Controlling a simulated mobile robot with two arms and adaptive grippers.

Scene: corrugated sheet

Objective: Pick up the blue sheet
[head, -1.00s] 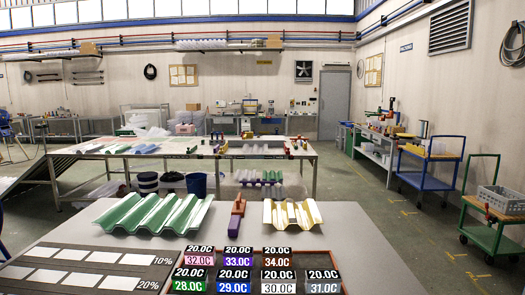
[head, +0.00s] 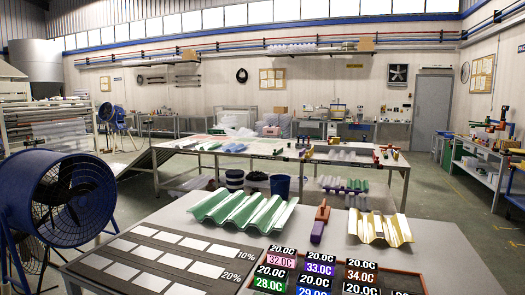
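A small pale blue sheet (head: 234,147) appears to lie on the long table (head: 300,160) in the middle distance, too small to tell its shape. A green corrugated sheet (head: 243,211) and a yellow corrugated sheet (head: 380,228) lie apart on the near grey table (head: 420,257). An orange and purple tool-like object (head: 320,224) stands between them. Neither of my grippers is in view.
A dark board with white rectangles (head: 160,260) and a tray of temperature cards (head: 318,265) fill the near table's front. A large blue fan (head: 70,198) stands at left. A dark blue bin (head: 280,186) is by the long table. Open floor shows at right.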

